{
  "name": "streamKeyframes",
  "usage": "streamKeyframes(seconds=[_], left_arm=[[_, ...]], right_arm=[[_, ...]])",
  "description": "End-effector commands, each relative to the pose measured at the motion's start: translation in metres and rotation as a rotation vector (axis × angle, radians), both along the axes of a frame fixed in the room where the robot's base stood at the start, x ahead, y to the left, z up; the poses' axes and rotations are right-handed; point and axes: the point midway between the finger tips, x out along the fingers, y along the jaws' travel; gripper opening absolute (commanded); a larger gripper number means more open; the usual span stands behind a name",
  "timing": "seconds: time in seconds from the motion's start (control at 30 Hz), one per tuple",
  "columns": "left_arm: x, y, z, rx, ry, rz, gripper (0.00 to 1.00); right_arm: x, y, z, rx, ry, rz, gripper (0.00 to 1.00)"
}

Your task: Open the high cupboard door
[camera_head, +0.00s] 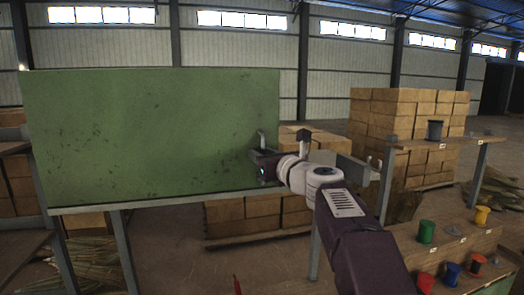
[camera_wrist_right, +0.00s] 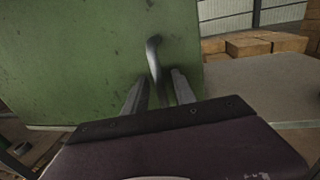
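The high cupboard door (camera_head: 140,130) is a wide green, scuffed panel facing me in the head view. I cannot tell whether it stands slightly ajar. Its bent grey metal handle (camera_head: 262,138) is near the lower right corner. My right gripper (camera_head: 260,160) is at the handle, its fingers partly hidden by its own body. In the right wrist view the handle (camera_wrist_right: 154,58) runs down between the two fingers of my right gripper (camera_wrist_right: 160,92). Gaps show between fingers and handle, so the gripper is open around it. My left gripper is not in view.
A stack of tan boxes (camera_head: 400,125) stands behind on the right, with more behind the cupboard. A wooden shelf (camera_head: 410,143) holds a dark grey cup (camera_head: 434,130). Coloured spools, including a green one (camera_head: 426,232), stand on the lower right bench. Straw bundles (camera_head: 95,258) lie below left.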

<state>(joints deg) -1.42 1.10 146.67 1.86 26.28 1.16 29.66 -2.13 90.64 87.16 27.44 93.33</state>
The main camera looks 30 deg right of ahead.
Motion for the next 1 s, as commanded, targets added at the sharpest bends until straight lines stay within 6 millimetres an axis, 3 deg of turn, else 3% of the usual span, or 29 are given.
streamKeyframes(seconds=[0.23, 0.37, 1.0], left_arm=[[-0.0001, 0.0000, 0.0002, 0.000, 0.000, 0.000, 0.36], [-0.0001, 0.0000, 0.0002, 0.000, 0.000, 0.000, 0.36], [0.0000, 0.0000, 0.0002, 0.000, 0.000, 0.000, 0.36]], right_arm=[[0.0020, -0.0003, -0.0005, -0.001, 0.000, -0.001, 0.32], [0.0019, -0.0003, -0.0005, -0.001, 0.000, -0.001, 0.00], [0.0018, -0.0002, -0.0008, 0.000, 0.001, 0.000, 0.00]])
